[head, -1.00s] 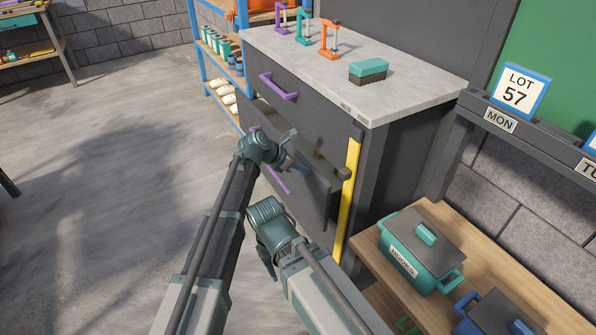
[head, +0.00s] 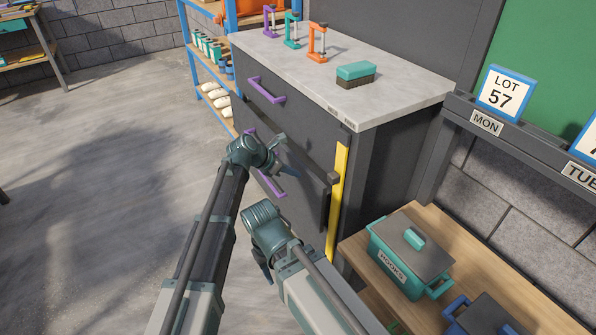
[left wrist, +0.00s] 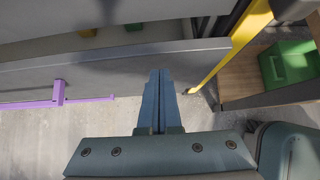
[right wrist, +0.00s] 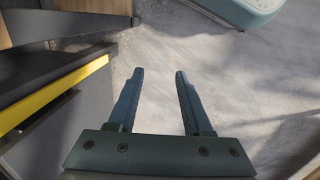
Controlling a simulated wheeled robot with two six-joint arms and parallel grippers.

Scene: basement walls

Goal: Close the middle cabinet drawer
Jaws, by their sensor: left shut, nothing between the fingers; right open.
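The dark grey cabinet has a middle drawer (head: 312,185) that stands partly open, its front out from the cabinet face. In the left wrist view the drawer front (left wrist: 195,56) crosses the picture, with a purple handle (left wrist: 58,93) at left and a strip of the inside above it. My left gripper (head: 287,170) is shut and empty, its fingertips at the drawer front; it also shows in the left wrist view (left wrist: 159,72). Whether they touch is unclear. My right gripper (right wrist: 159,72) is open and empty over the floor, low beside the cabinet.
The top drawer (head: 285,108) looks closed. Clamps and a teal-topped brush (head: 356,74) are on the countertop (head: 400,95). A yellow strip (head: 338,200) runs down the cabinet's corner. A wooden bench (head: 455,240) with a teal box (head: 405,262) stands at right. Floor at left is clear.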

